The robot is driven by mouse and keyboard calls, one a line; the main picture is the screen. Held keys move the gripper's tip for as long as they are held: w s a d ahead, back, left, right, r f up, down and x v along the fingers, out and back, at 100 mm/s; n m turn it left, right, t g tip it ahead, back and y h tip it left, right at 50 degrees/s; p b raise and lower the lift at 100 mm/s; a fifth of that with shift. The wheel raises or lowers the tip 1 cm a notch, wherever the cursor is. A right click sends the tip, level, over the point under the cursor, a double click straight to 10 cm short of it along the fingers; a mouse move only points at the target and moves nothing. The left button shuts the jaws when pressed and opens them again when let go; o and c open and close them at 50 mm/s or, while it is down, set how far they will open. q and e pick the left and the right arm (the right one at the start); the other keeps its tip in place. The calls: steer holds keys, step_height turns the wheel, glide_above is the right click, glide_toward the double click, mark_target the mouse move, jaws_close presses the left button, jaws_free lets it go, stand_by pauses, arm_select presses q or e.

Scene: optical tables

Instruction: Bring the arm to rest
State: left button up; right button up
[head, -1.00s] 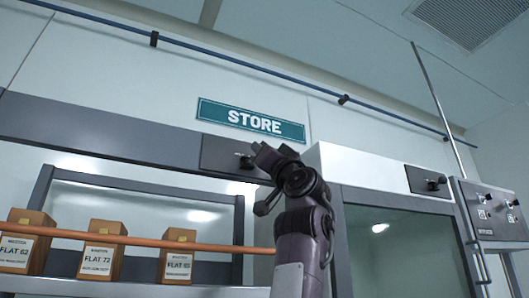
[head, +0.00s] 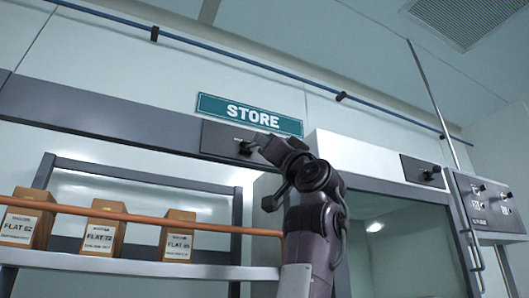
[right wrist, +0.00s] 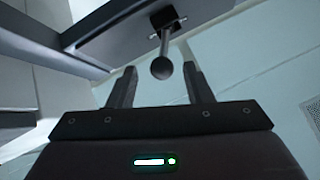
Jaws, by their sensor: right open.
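My right arm rises from the bottom centre of the head view, with its gripper (head: 264,150) in front of a dark panel under the STORE sign. In the right wrist view the two fingers of the right gripper (right wrist: 160,78) stand apart, with nothing clamped. A black ball-ended lever (right wrist: 162,60) shows in the gap between the fingers, hanging from a dark panel. I cannot tell how far beyond the fingertips its ball is. The lever's mount (head: 245,147) shows just left of the gripper in the head view. My left gripper is out of view.
A shelf with an orange rail (head: 130,215) holds three cardboard boxes (head: 101,230) at the left. A glass-fronted cabinet (head: 405,245) stands close to the right of my arm. A control box (head: 488,208) is further right. The STORE sign (head: 250,114) hangs above.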

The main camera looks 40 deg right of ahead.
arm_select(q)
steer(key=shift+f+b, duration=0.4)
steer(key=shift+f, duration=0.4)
arm_select(e)
steer(key=shift+v, duration=1.15)
